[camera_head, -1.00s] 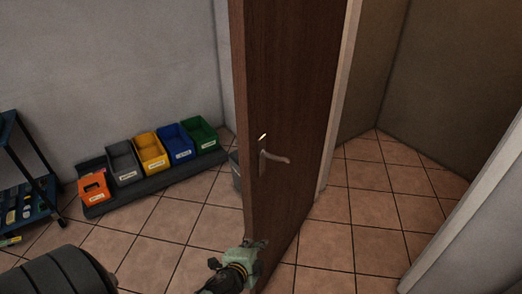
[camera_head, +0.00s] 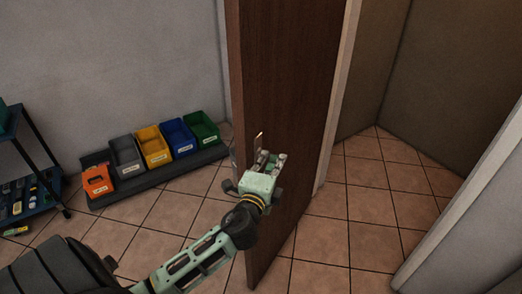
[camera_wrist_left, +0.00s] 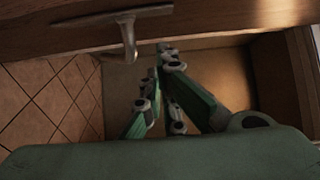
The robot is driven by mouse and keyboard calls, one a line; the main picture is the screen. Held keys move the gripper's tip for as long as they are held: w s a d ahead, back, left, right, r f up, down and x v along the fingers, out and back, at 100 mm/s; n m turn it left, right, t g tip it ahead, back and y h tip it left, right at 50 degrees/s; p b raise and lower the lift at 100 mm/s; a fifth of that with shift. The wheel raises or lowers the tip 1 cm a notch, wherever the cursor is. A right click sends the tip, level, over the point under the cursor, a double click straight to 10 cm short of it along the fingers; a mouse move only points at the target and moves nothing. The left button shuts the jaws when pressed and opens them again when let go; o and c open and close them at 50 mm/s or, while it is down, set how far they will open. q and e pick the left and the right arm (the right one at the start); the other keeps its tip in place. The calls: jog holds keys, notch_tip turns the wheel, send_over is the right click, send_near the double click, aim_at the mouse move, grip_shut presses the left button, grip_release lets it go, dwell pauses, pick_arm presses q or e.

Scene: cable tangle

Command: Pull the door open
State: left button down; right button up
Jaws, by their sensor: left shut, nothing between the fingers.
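The dark brown wooden door (camera_head: 297,75) stands ajar in the middle of the head view, with the doorway to its right. My left gripper (camera_head: 272,160) is in front of the door face at handle height and hides most of the handle in the head view. In the left wrist view, the metal door handle (camera_wrist_left: 127,30) shows on the door (camera_wrist_left: 230,18) near the top. My left gripper (camera_wrist_left: 163,58) is shut and empty there, its fingertips just right of the handle's bent part and apart from its grip. My right gripper is in neither view.
Coloured bins (camera_head: 153,147) stand on a dark rack along the left wall. A blue shelf unit (camera_head: 40,190) is at the far left. A white door frame (camera_head: 470,205) borders the right. The tiled floor (camera_head: 375,200) in the doorway is clear.

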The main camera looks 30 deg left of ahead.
pick_arm(q)
jog(key=a+p, duration=0.1)
jog(key=a, duration=0.3)
jog(key=shift+w+a, duration=0.1)
